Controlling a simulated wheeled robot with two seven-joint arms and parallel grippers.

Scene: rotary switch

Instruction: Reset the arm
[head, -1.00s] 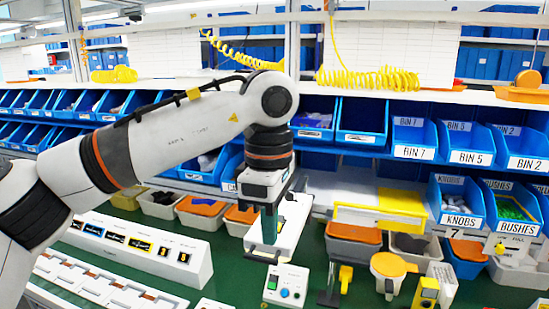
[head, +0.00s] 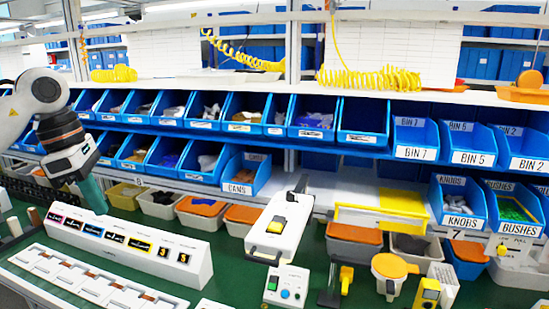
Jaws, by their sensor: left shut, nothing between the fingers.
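My left arm comes in at the far left of the head view. Its gripper (head: 98,203) points down and right, shut and empty, just behind the left end of the long white switch panel (head: 140,247). Whether it touches the panel I cannot tell. The panel has a row of dark labelled faces and two black rotary switches at its right end. A white device (head: 279,232) with a yellow and black switch on top and a black handle in front stands at the middle of the green bench, clear of the gripper. My right gripper does not show.
A small control box (head: 286,285) with green, blue and red buttons stands in front of the white device. A white slotted rack (head: 90,282) lies at the front left. Blue bins (head: 362,120) line the back. Yellow-topped tools (head: 390,268) stand at the right.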

